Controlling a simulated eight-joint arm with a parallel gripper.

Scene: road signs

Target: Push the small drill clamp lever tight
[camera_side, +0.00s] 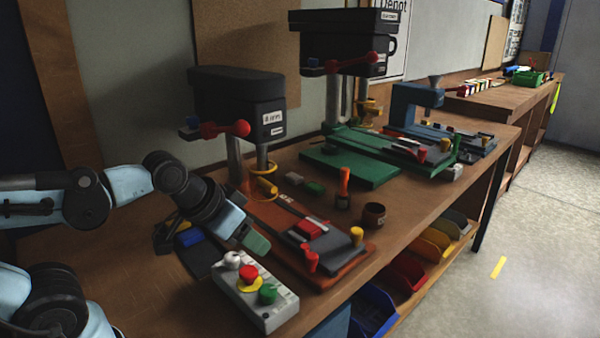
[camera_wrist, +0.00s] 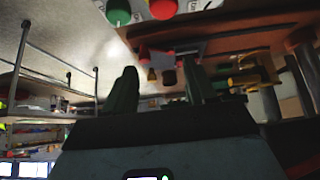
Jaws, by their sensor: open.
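The small drill (camera_side: 238,95) has a black head over an orange base (camera_side: 275,212). A grey vise (camera_side: 335,243) lies on the base. A red upright lever (camera_side: 312,261) at the vise's near end looks like the clamp lever; I cannot tell whether it is tight. My gripper (camera_side: 257,243) is left of this lever, apart from it, just above the control box. In the wrist view my gripper (camera_wrist: 160,84) shows two green fingers spread apart with nothing held between them. The lever cannot be made out clearly there.
A control box (camera_side: 256,292) with red and green buttons stands below my gripper, near the bench edge. An orange-red bottle (camera_side: 343,188) and a brown cup (camera_side: 374,214) stand behind the vise. A larger drill (camera_side: 345,50) with a green base (camera_side: 350,165) is farther back.

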